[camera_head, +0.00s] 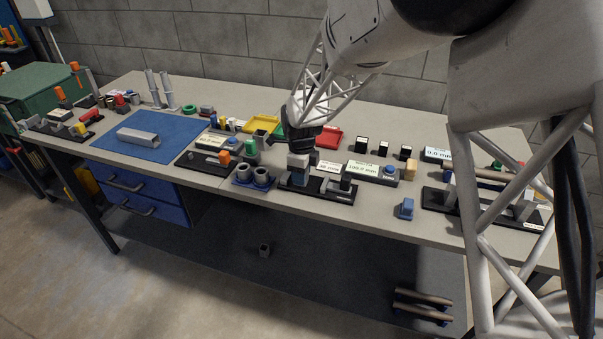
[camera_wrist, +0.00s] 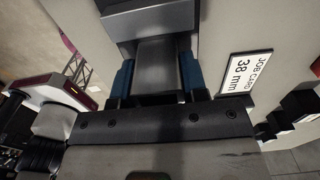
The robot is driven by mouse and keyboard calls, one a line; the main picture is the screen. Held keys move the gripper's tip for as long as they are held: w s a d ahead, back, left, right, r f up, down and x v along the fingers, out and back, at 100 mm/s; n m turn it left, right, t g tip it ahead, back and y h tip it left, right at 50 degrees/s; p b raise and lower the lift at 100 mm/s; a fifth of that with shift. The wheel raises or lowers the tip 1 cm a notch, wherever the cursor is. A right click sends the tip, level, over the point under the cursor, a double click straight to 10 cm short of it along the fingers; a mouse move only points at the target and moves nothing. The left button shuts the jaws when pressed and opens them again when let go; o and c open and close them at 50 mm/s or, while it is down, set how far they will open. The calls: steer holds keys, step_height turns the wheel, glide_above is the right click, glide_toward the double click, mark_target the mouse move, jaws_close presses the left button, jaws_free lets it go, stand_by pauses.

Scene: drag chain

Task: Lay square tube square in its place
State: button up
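A long silver square tube (camera_head: 138,137) lies on the blue mat (camera_head: 180,125) at the left of the bench, well away from my gripper. My gripper (camera_head: 299,178) points down at the black fixture (camera_head: 325,190) near the front of the bench. In the wrist view its blue finger pads (camera_wrist: 157,78) stand on either side of a grey block-like piece (camera_wrist: 160,52). The pads look close to its sides, but I cannot tell whether they press on it. The lower end of this piece and its contact with the fixture are hidden.
A job card reading 38 mm (camera_wrist: 246,73) stands beside my gripper. A blue part (camera_head: 406,208) lies to the right.

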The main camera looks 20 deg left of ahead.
steer(key=o, duration=0.5)
steer(key=shift+o, duration=0.2)
steer(key=shift+r, duration=0.15)
step_height(320, 180, up, 8)
steer(key=shift+f, duration=0.25)
steer(key=shift+d, duration=0.15)
stand_by(0.7)
